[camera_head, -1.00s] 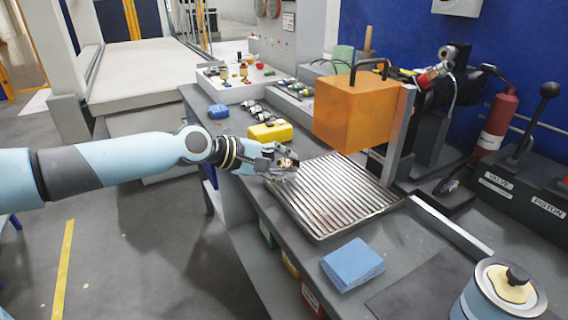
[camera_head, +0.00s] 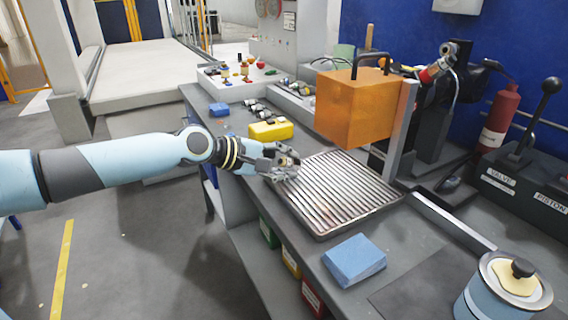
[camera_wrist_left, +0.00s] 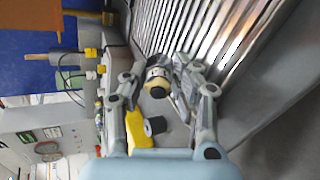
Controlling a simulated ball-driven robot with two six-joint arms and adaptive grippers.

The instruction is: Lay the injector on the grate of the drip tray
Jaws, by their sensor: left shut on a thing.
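The drip tray (camera_head: 318,237) lies on the bench in the head view, with a ribbed metal grate (camera_head: 345,190) on top. I cannot tell whether the injector touches the grate. My right gripper is not in view.
An orange block (camera_head: 352,108) with a black handle stands over the tray's back edge beside a grey upright. A yellow case (camera_head: 271,130) lies left of the tray. A blue pad (camera_head: 353,262) and a lidded can (camera_head: 505,290) are at the front. Most of the grate is clear.

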